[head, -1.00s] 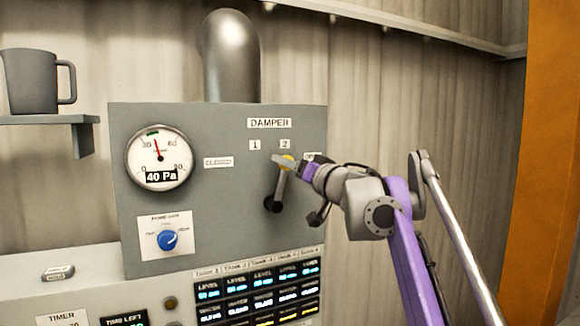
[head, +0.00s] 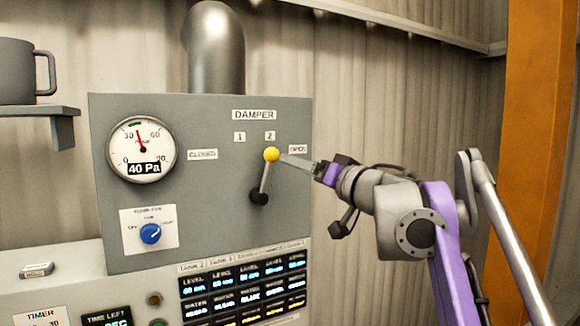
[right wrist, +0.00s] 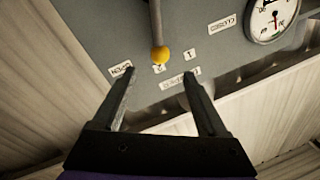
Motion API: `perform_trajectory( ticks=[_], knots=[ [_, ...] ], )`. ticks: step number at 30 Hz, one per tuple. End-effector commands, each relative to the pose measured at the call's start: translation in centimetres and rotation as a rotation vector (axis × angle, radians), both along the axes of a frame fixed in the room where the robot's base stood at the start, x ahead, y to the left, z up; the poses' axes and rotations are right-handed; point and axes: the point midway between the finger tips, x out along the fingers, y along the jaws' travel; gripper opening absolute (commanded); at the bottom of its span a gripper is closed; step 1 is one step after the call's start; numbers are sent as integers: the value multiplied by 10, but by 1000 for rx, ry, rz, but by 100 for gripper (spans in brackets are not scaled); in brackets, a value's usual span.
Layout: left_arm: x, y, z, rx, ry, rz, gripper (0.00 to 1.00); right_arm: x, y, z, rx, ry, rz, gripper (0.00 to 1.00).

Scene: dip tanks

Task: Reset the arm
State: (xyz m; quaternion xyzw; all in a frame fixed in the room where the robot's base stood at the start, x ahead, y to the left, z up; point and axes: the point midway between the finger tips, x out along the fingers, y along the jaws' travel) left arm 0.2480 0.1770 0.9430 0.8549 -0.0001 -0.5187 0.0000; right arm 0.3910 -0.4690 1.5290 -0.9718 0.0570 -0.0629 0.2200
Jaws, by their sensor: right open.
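My right arm comes in from the right in the head view. Its gripper (head: 300,163) is just right of the damper lever's yellow knob (head: 271,154). In the right wrist view the gripper (right wrist: 158,85) is open with nothing between its fingers, and the yellow knob (right wrist: 160,55) lies beyond the fingertips, apart from them. The lever (head: 264,180) leans slightly right of upright, its knob just below the "2" label (head: 270,135). My left gripper is in neither view.
The grey damper panel (head: 200,235) carries a gauge (head: 142,150) reading 40 Pa and a blue knob (head: 150,233). A duct (head: 217,60) rises behind it. A jug (head: 18,72) stands on a shelf at left. An orange post (head: 530,130) is at right.

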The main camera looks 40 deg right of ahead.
Motion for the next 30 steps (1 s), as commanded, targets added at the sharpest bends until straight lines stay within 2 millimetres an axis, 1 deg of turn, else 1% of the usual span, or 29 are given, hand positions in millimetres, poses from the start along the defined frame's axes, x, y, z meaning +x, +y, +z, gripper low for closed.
perform_trajectory(
  ticks=[2,6,23,26,29,30],
  knots=[
    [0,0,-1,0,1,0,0,-6,0,-1,0,0,-2,76],
    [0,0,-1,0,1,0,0,-9,2,-1,0,0,0,76],
    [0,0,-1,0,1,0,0,-6,2,-3,-8,-5,-8,76],
    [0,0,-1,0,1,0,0,3,2,-13,-42,-27,-56,76],
    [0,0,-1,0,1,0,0,17,3,-41,-90,-37,-160,76],
    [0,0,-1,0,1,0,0,22,6,-60,-105,-26,-208,76]
  ],
)
